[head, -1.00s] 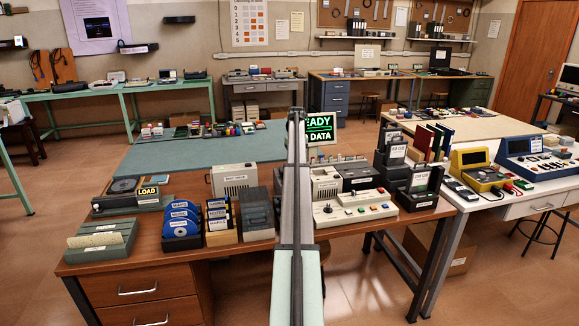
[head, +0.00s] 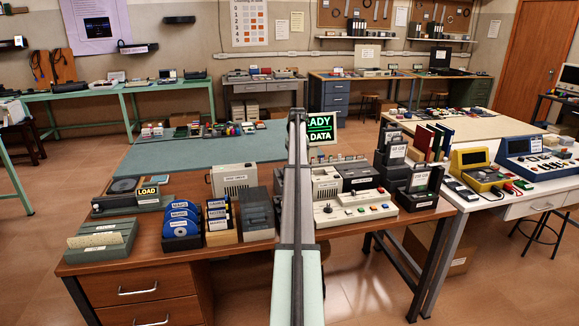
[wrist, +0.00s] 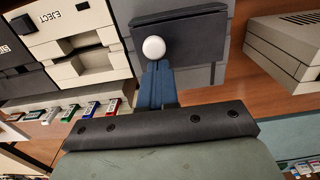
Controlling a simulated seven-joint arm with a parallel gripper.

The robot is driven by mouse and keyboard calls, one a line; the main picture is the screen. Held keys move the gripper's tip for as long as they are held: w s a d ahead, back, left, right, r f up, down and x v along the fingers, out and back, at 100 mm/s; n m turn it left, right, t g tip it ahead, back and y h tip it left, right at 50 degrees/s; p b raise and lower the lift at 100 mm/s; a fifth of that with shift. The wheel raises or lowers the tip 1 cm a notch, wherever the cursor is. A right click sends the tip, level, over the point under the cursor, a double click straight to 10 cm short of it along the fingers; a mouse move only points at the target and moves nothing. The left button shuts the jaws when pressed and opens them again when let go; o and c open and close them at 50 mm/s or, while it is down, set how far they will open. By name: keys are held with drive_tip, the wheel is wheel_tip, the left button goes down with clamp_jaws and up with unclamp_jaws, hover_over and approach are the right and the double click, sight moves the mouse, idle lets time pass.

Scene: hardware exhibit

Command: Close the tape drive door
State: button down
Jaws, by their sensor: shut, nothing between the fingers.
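In the wrist view, a dark panel with a white round knob (wrist: 153,48) at its lower edge sits on a grey unit (wrist: 205,75); I take this panel as the tape drive door (wrist: 185,25). I cannot tell how far it stands open. My gripper (wrist: 154,66) is shut and empty, its blue-grey fingertips just below the knob. I cannot tell whether they touch it. In the head view my own arm hides the gripper and most of the drive.
A cream unit marked EJECT (wrist: 85,20) stands left of the drive, and a vented beige box (wrist: 285,50) to its right. Small coloured cartridges (wrist: 90,108) lie at the left. The head view shows disk racks (head: 181,220) and a button panel (head: 352,210) on the wooden desk.

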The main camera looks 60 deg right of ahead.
drive_tip(key=shift+w+d, duration=0.2)
idle(0.6)
wheel_tip(320, 180, up, 7)
idle(0.8)
idle(0.3)
